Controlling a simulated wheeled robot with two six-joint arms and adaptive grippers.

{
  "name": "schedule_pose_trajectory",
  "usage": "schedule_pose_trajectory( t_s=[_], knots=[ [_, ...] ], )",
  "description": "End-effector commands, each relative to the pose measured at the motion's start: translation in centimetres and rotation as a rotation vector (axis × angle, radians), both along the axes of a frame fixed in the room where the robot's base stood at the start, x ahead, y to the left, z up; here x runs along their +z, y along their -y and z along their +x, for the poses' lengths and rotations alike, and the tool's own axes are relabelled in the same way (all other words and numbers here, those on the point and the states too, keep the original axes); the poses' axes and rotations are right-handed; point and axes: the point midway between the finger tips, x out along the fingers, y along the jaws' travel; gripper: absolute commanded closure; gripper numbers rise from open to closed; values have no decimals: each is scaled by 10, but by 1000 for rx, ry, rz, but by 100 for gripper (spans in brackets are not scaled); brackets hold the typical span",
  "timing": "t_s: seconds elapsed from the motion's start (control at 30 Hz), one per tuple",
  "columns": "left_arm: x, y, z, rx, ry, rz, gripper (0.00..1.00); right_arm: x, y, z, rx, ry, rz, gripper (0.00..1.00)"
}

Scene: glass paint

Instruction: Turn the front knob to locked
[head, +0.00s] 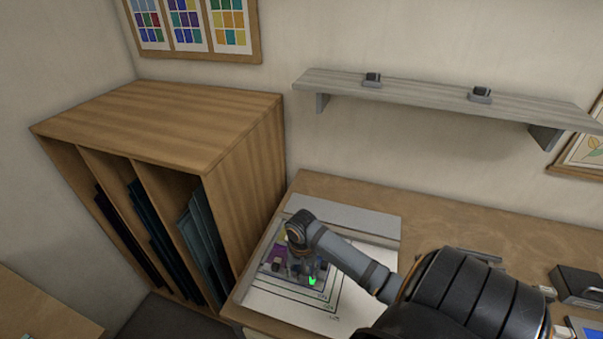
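My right arm comes in from the lower right, and my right gripper (307,268) points down over a small glass-like panel (265,274) with coloured patches on the worktable. The fingers are small and partly hidden by the wrist, so I cannot tell if they are open or shut or touch anything. A small dark brown block-like part (276,265) sits on the panel left of the gripper; I cannot tell if it is a knob. A bright green spot (312,281) shows at the panel's front, just below the gripper. The front knob is not clearly visible. My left gripper is out of view.
The panel lies on a white sheet with printed outlines (286,308) on the wooden table (450,220). A tall wooden rack (262,165) with dark sheets stands close on the left. A grey wall shelf (430,95) hangs behind. A dark box (577,284) is at right.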

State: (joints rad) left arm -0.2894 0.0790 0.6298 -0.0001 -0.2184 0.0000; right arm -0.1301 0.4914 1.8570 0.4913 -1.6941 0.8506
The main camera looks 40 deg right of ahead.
Motion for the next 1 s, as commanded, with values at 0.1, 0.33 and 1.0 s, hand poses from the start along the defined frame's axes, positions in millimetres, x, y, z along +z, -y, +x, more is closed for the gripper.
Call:
schedule_pose_trajectory(
  t_s=[0.1,0.33,1.0],
  knots=[
    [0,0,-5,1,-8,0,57,-5,0,0,1,1,1,47],
    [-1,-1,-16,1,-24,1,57,-5,0,0,1,1,-1,49],
    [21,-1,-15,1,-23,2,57,0,-1,0,-119,-1,1,100]
  ],
)
